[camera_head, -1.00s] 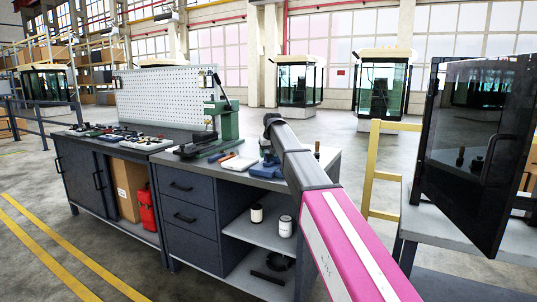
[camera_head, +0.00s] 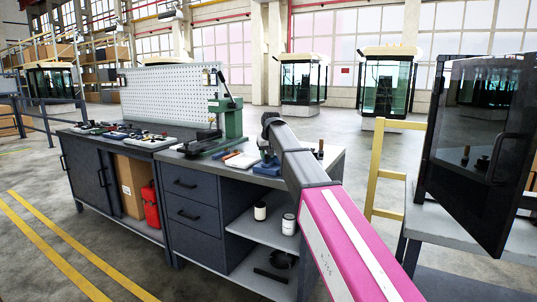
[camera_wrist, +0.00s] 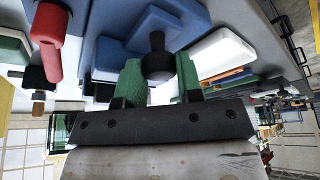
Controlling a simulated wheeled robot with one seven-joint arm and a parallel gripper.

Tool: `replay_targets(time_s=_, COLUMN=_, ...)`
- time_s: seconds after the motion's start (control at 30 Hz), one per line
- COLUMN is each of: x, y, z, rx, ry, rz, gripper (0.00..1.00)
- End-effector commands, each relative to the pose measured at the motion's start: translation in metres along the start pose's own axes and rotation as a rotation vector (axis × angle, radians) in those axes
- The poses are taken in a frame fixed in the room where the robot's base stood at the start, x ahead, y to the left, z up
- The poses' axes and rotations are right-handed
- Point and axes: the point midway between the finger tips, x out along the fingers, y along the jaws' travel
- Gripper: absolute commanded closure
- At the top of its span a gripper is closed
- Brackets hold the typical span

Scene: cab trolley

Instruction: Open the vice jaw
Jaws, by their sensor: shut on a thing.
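The blue vice (camera_head: 267,167) sits on the workbench top near its right end, partly hidden by my arm in the head view. In the wrist view its blue body (camera_wrist: 128,36) fills the upper middle. A black round knob (camera_wrist: 157,62), seemingly on the vice's handle, sits between the two green fingers of my gripper (camera_wrist: 159,75). The fingers are shut on it. In the head view my arm reaches over the bench to the vice and hides the fingertips. The vice's jaw gap cannot be made out.
A green machine (camera_head: 228,118) stands left of the vice on the workbench (camera_head: 200,165). A white box (camera_wrist: 218,52) lies beside the vice. A red-handled tool (camera_wrist: 46,40) is on the other side. A dark glazed door (camera_head: 485,150) and yellow frame (camera_head: 377,170) stand to the right.

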Motion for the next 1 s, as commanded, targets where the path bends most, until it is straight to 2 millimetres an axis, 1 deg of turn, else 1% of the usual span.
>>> replay_targets(time_s=0.03, x=0.000, y=0.000, z=-0.001, rx=0.001, ry=0.000, rz=0.002, gripper=1.00)
replay_targets(time_s=0.07, x=0.000, y=0.001, z=-0.001, rx=0.001, ry=0.001, rz=0.002, gripper=0.60)
replay_targets(time_s=0.1, x=0.000, y=0.001, z=-0.001, rx=0.001, ry=0.001, rz=0.002, gripper=0.47)
replay_targets(time_s=0.13, x=0.000, y=0.001, z=-0.001, rx=0.001, ry=0.001, rz=0.002, gripper=0.42)
replay_targets(time_s=0.4, x=-0.001, y=0.001, z=0.000, rx=0.001, ry=0.001, rz=0.001, gripper=0.42)
replay_targets(time_s=0.53, x=-0.009, y=0.001, z=-0.001, rx=0.001, ry=0.002, rz=0.001, gripper=0.42)
replay_targets(time_s=0.67, x=-0.027, y=0.000, z=0.000, rx=0.001, ry=0.002, rz=0.001, gripper=0.42)
replay_targets(time_s=0.9, x=-0.073, y=0.000, z=-0.001, rx=0.001, ry=0.003, rz=0.002, gripper=0.42)
replay_targets(time_s=1.0, x=-0.087, y=0.000, z=0.000, rx=0.001, ry=0.002, rz=0.002, gripper=0.42)
